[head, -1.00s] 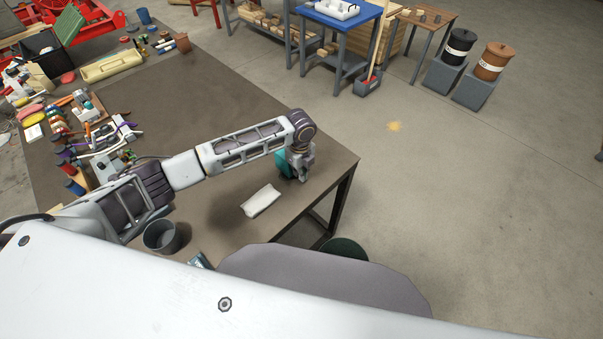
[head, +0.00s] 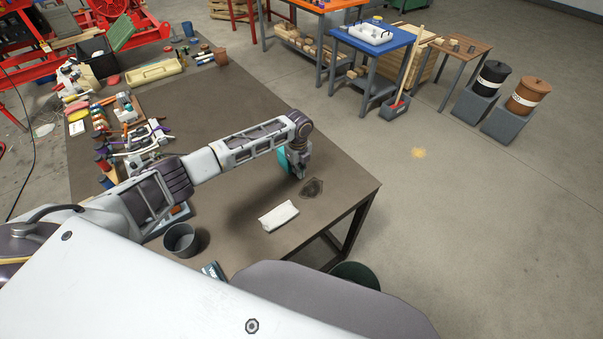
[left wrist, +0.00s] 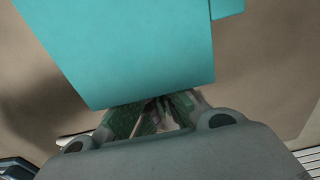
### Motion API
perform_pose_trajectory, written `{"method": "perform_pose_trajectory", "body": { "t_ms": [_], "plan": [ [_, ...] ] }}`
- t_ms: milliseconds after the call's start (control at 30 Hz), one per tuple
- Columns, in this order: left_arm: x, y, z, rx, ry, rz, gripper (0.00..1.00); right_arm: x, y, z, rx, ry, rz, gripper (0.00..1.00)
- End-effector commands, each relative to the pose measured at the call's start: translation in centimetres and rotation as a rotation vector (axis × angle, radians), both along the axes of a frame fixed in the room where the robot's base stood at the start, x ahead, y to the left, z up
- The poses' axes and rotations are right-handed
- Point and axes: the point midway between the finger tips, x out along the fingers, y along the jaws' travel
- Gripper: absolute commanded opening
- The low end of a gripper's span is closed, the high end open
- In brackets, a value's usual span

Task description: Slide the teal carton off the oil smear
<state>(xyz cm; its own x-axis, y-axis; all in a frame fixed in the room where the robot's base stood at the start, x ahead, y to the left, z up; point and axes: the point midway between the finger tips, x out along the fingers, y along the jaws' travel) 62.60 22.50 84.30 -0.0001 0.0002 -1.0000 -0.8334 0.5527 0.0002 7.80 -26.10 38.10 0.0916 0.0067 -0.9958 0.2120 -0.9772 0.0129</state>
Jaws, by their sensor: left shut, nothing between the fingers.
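The teal carton (head: 284,161) stands on the brown table, mostly hidden behind my left gripper (head: 297,176) in the head view. The dark oil smear (head: 312,187) lies bare on the table just right of the gripper, apart from the carton. In the left wrist view, the carton (left wrist: 140,45) fills the upper middle, close in front of the shut fingers (left wrist: 158,112). The fingers hold nothing; whether they touch the carton I cannot tell. My right gripper is not in view.
A folded white cloth (head: 279,216) lies near the table's front edge. Tools and spools crowd the table's left side. The middle of the brown tabletop (head: 215,115) is clear.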

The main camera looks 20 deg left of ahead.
Motion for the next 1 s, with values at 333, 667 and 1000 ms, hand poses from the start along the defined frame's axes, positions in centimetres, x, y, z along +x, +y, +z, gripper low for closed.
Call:
{"method": "perform_pose_trajectory", "body": {
  "t_ms": [333,667,1000],
  "plan": [
    [-0.1,-0.1,0.0,0.000,0.000,0.000,0.00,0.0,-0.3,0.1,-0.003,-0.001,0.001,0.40],
    [-0.7,-1.1,0.2,-0.001,0.001,0.001,0.00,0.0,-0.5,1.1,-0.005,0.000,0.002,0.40],
    [-1.9,-2.8,0.2,0.000,0.001,0.005,0.00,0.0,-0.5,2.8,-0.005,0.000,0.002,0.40]
  ]
}}
